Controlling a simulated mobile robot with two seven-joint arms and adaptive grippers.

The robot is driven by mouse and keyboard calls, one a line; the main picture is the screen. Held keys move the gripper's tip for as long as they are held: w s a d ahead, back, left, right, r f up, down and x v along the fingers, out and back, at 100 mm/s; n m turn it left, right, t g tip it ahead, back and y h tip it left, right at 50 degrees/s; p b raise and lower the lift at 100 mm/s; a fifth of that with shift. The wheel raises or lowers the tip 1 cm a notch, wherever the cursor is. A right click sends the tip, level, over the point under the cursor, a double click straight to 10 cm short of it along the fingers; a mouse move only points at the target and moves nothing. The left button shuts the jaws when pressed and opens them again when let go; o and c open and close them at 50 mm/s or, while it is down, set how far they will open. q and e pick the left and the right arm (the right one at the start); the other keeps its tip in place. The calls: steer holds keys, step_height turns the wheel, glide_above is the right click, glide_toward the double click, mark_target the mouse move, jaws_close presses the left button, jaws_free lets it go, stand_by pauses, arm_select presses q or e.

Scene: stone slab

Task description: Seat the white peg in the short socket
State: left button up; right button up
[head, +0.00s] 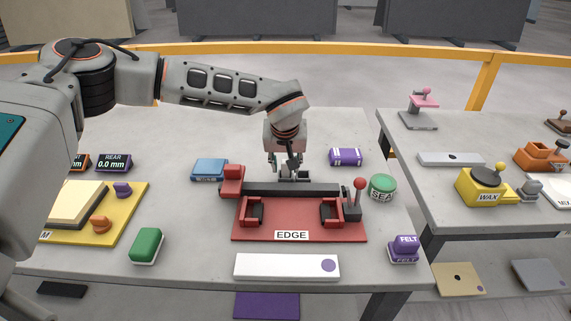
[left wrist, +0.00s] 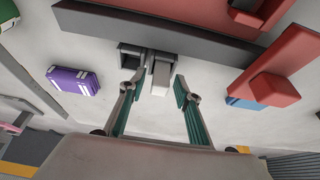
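My left gripper (head: 288,171) reaches down behind the dark bar of the red EDGE fixture. In the left wrist view its two fingers (left wrist: 158,84) are apart. A small whitish block, which looks like the white peg (left wrist: 160,79), lies between the fingertips, with a gap on its right side; contact on the left is unclear. Its far end meets a grey block close to the dark bar. Beside it is a dark, hollow, box-like piece (left wrist: 130,58), possibly a socket; I cannot tell whether it is the short one. In the head view the bar and gripper mostly hide these pieces.
The red fixture (head: 270,231) with its dark bar (head: 300,190) and red-knobbed lever (head: 359,190) stands in front of the gripper. The slab behind the gripper is mostly clear.

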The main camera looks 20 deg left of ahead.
arm_select(q)
steer(key=v, duration=1.2)
steer(key=shift+r+p, duration=0.15)
steer(key=shift+p, duration=0.15)
